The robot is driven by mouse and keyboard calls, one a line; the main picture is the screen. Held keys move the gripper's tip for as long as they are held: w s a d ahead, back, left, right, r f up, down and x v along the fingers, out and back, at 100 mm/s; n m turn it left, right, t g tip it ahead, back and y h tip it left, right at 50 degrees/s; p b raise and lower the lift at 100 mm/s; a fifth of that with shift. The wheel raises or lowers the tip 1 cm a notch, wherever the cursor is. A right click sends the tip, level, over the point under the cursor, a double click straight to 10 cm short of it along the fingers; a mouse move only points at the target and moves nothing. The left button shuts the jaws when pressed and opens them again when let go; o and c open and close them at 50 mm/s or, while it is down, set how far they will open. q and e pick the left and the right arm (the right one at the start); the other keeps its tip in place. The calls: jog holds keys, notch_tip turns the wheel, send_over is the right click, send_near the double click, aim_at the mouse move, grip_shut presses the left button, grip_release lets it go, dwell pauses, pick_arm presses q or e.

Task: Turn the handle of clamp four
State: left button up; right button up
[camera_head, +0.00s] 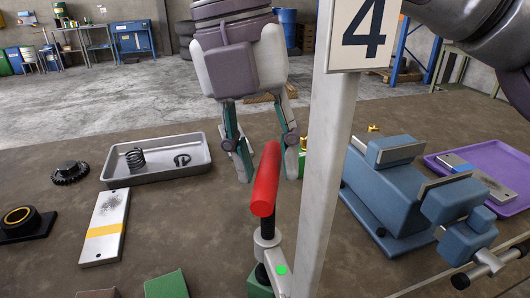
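Clamp four has a thick red handle (265,182) that stands up, slightly tilted, on a grey metal linkage (268,245) with a green dot. A white post with a sign reading 4 (363,32) stands just right of it. My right gripper (266,172) points down from the top, its two fingers apart. The fingers appear on either side of the upper handle, seemingly behind it; I cannot tell whether they touch it. My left gripper is not in view.
A blue vise (400,190) stands right of the post, with a purple tray (515,165) beyond it. A grey tray (196,165) holding a spring lies left. A white plate with a yellow stripe (106,228) and dark round parts (70,172) lie farther left.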

jog(key=shift+o, duration=0.2)
jog(key=shift+f, duration=0.1)
notch_tip(320, 180, up, 12)
jog(key=a, duration=0.2)
jog(key=shift+a, duration=0.2)
dwell(0.5)
jog(key=shift+w, duration=0.1)
jog(key=shift+f, duration=0.1)
